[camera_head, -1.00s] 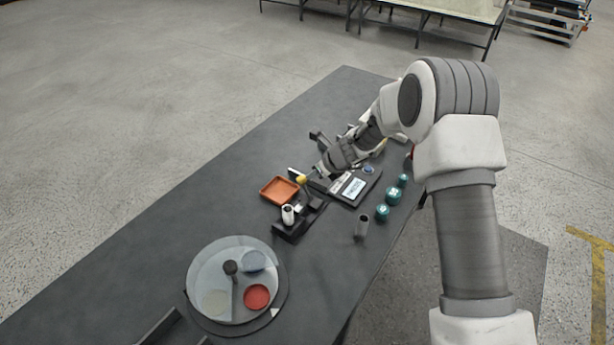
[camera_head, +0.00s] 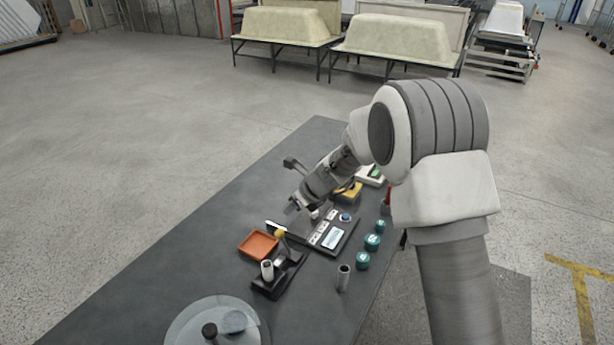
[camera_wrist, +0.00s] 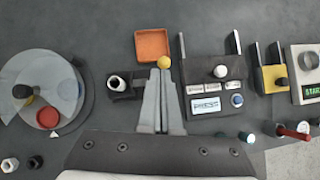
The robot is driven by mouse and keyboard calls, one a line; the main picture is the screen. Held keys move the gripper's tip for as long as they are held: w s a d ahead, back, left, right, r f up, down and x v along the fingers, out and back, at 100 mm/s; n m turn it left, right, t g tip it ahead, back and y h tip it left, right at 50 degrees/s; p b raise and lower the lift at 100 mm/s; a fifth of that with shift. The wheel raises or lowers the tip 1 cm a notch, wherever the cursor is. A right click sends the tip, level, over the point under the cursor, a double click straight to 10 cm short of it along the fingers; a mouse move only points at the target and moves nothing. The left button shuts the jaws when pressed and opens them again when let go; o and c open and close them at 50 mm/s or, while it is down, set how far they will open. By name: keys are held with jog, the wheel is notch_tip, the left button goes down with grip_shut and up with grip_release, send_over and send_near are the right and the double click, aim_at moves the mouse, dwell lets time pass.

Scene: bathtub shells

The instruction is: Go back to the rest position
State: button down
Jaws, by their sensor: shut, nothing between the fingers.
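My gripper (camera_head: 293,207) is at the end of my arm, which reaches out over the dark table (camera_head: 205,225). Its two fingers (camera_wrist: 160,75) are together and hold nothing in the wrist view. A yellow ball-topped knob (camera_wrist: 164,61) shows just beyond the fingertips in the wrist view. In the head view the knob (camera_head: 279,233) stands on a black fixture (camera_head: 278,284), a little apart from the fingers.
An orange tray (camera_head: 258,244), a press panel (camera_head: 333,239), teal knobs (camera_head: 372,241) and a grey cylinder (camera_head: 343,277) lie near the arm. A clear turntable (camera_head: 190,320) sits at the near end. The table's left side is bare. Bathtub shells (camera_head: 290,28) stand far back.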

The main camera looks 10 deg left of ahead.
jog(key=shift+r, duration=0.1)
jog(key=s+d+r+n+h, duration=0.1)
jog(key=s+d+r+n, duration=0.55)
jog(key=r, duration=0.25)
jog(key=s+d+r+n, duration=0.5)
jog(key=d+r, duration=0.2)
jog(key=r, duration=0.2)
jog(key=s+d+r+n+t+h, duration=0.1)
jog(key=s+d+r+n+h, duration=0.2)
jog(key=s+d+n, duration=0.9)
jog(key=s+d+h, duration=0.2)
jog(key=s+d, duration=0.2)
jog(key=s, duration=0.5)
jog(key=shift+d+t, duration=0.4)
